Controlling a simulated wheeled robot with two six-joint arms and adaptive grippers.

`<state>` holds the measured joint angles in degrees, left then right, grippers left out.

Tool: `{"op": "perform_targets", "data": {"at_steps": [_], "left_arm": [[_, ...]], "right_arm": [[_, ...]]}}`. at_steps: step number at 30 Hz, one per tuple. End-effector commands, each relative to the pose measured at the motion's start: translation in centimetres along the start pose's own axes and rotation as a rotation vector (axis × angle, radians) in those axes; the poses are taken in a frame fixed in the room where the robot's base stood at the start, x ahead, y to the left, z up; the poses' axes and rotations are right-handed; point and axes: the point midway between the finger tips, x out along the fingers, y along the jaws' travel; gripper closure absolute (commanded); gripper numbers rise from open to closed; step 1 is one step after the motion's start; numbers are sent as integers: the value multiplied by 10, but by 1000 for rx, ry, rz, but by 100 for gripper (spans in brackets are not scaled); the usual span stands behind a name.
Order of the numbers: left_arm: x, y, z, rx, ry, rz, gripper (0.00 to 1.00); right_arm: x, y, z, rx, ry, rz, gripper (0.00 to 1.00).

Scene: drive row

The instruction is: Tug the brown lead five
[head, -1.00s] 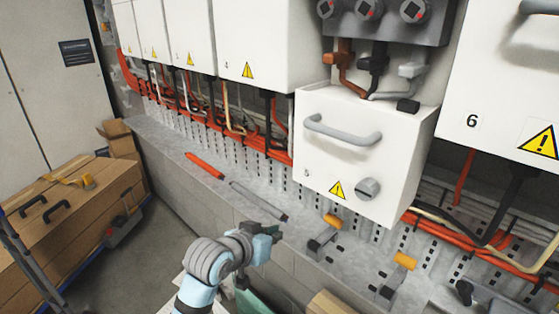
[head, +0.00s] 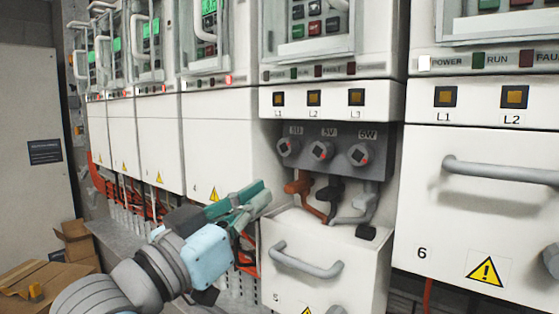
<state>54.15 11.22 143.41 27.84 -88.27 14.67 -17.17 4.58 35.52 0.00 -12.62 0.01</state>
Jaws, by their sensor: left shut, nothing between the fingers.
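The brown lead (head: 315,205) of drive five hangs below the left terminal, marked 5U, with an orange-brown boot at its top. It curves down behind the top of the pulled-out cover. My left gripper (head: 262,195), with teal fingers, is shut and empty. Its tips appear just left of the brown lead in the head view, apart from it. The black lead (head: 331,191) and the grey lead (head: 352,211) hang to the right of the brown one. My right gripper is not in view.
The white cover five (head: 335,262) stands out below the leads, with a grey handle (head: 305,262). Cover six (head: 480,215) stands to the right, with its own handle (head: 500,172). More white drive cabinets (head: 222,130) line the left. A cardboard box (head: 75,240) sits at lower left.

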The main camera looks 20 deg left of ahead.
Motion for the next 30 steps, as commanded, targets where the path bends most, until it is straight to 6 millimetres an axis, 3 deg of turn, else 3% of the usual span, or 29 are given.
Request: {"op": "perform_targets", "data": {"at_steps": [1,7,9,17,30], "left_arm": [[7,0,-9,-3,-4,-1,100],[31,0,-8,-4,-5,-2,100],[42,0,-1,-4,2,-2,100],[74,0,1,-1,0,0,100],[77,-1,0,1,-1,-3,100]], "right_arm": [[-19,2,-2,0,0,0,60],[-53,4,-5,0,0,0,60],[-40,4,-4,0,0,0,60],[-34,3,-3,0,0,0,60],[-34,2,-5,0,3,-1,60]]}}
